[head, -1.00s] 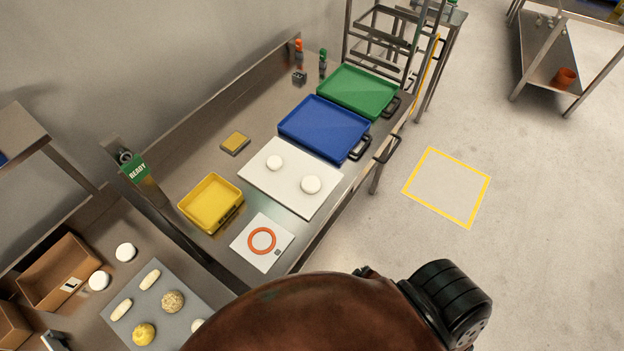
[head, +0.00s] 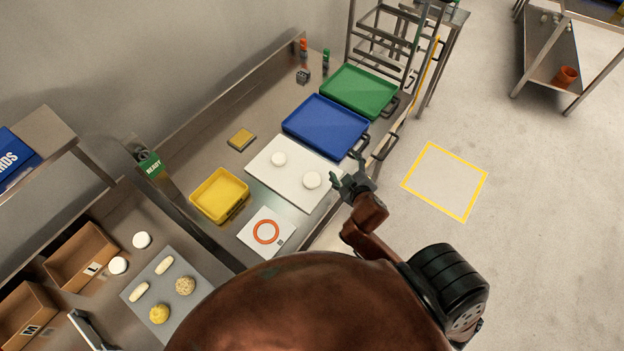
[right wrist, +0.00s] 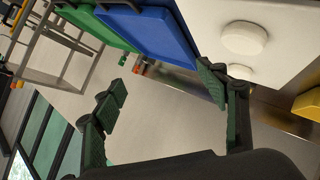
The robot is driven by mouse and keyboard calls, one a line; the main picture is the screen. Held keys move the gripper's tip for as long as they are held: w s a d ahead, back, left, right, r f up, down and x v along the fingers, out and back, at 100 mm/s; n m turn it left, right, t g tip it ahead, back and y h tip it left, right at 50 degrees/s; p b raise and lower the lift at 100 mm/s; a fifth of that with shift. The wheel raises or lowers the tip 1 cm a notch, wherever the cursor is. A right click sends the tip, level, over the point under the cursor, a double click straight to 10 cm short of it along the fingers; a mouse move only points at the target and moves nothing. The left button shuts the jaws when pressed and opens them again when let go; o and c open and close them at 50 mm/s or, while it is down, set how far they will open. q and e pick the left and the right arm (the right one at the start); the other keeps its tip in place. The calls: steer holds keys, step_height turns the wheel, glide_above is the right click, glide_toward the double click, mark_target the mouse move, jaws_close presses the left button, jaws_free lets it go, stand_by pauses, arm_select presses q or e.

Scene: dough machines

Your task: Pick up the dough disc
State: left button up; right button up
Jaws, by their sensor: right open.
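Two white dough discs lie on a white board (head: 300,198) on the steel table. The nearer disc (head: 312,180) is at the right of the board, and the farther disc (head: 279,159) is toward the back. My right gripper (head: 345,171) is open and empty, just right of the nearer disc by the board's right edge, and not touching it. In the right wrist view the open fingers (right wrist: 160,80) spread apart, and one white disc (right wrist: 244,38) lies beyond the right finger. My left gripper is not in view.
Blue (head: 325,125) and green (head: 358,90) trays stand behind the board. A yellow bin (head: 219,195) and a white card with an orange ring (head: 266,232) are at its left and front. A metal rack (head: 385,40) stands at the back.

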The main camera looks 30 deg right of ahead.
steer(key=w+a+r+n+t+y, duration=0.3)
steer(key=w+a+r+n+t, duration=0.15)
steer(key=r, duration=0.35)
steer(key=w+a+r+n+t+y, duration=0.35)
steer(key=a+r+n, duration=0.25)
steer(key=r, duration=0.3)
steer(key=s+a+n+g+y, duration=0.2)
steer(key=a+n+g+y, duration=0.65)
steer(key=a+n, duration=0.75)
steer(key=n+g+h, duration=0.7)
steer(key=n+h, duration=0.2)
glide_toward(313, 179)
steer(key=shift+w+a+f+p, duration=0.35)
steer(key=shift+w+f, duration=0.1)
steer(key=shift+w, duration=0.05)
steer(key=shift+w+d+f, duration=0.1)
steer(key=shift+d+f, duration=0.1)
steer(key=shift+f, duration=0.1)
steer(key=p+x, duration=0.1)
steer(key=x, duration=0.6)
steer(key=shift+s, duration=0.2)
